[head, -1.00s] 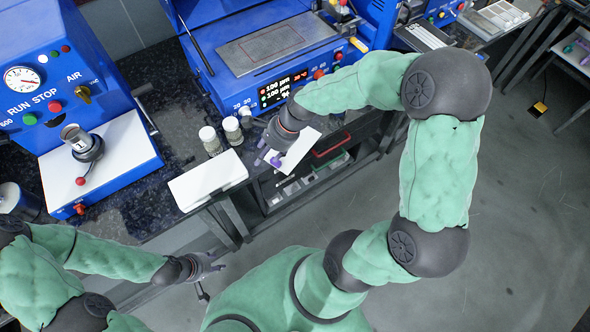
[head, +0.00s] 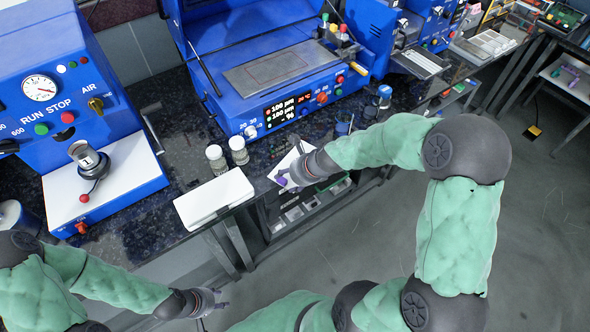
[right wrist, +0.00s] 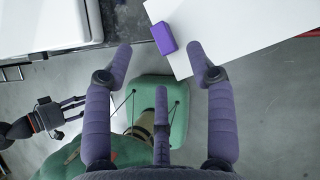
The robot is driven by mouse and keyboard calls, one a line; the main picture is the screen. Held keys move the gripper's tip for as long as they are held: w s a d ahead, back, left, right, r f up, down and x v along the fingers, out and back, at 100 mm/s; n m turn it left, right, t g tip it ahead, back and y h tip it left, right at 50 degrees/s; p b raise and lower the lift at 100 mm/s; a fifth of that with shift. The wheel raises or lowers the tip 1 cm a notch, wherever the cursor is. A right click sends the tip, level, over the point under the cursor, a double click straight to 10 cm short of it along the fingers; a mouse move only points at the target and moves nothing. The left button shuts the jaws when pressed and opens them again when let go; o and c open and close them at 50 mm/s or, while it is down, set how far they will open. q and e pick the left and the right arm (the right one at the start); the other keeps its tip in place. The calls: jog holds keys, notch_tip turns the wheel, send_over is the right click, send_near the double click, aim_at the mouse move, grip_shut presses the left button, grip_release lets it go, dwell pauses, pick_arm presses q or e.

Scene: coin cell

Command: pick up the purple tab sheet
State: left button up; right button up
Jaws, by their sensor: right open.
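The tab sheet is a white sheet (head: 291,158) with a purple tab, lying near the bench's front edge in the head view. In the right wrist view the sheet (right wrist: 235,30) fills the top right, and its purple tab (right wrist: 163,38) is at its left corner. My right gripper (right wrist: 160,58) is open, its fingers spread on either side just short of the tab. In the head view my right gripper (head: 285,181) covers part of the sheet. My left gripper (head: 222,299) is low, in front of the bench, with its fingers apart and nothing seen between them.
A white box (head: 214,197) lies left of the sheet. Two jars (head: 227,157) stand behind it. A blue machine with a display (head: 285,108) is behind the sheet, and another with a gauge (head: 45,95) is at left. Open floor lies at right.

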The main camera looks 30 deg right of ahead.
aim_at(283, 181)
jog(key=b+x, duration=0.2)
jog(key=x, duration=0.3)
jog(key=shift+d+b, duration=0.15)
jog(key=shift+b, duration=0.2)
jog(key=shift+r, duration=0.1)
grip_shut()
